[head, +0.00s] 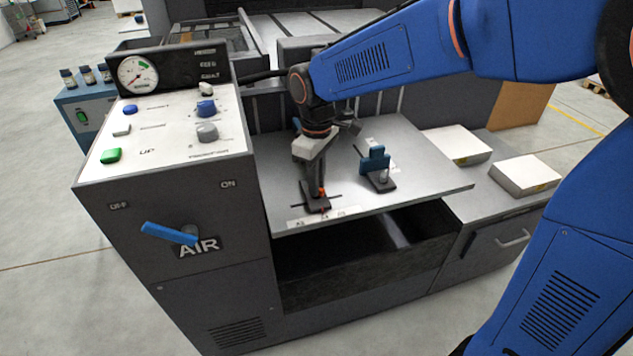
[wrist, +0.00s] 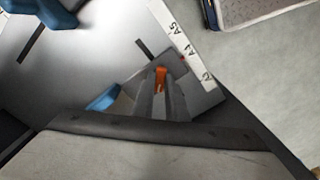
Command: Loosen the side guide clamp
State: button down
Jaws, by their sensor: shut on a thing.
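The side guide (head: 316,205) is a dark block on the grey feed table, beside the white A5/A4/A3 scale strip (head: 322,218). Its orange clamp lever (wrist: 161,74) shows between my fingertips in the wrist view. My gripper (head: 319,191) points down over the guide and is shut on this lever. Much of the lever is hidden by the fingers. In the wrist view my gripper (wrist: 161,86) covers part of the grey guide body (wrist: 203,92), and a blue piece (wrist: 104,98) shows at its left.
A second guide with a blue upright (head: 375,159) stands to the right on the feed table (head: 430,180). White paper stacks (head: 526,174) lie further right. The control cabinet (head: 165,190), with a blue AIR lever (head: 168,233), stands left. Bare table lies between the guides.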

dwell(0.4)
jog(key=c, duration=1.8)
grip_release()
jog(key=shift+o, duration=0.2)
notch_tip(320, 180, up, 18)
jog(key=shift+f, duration=0.25)
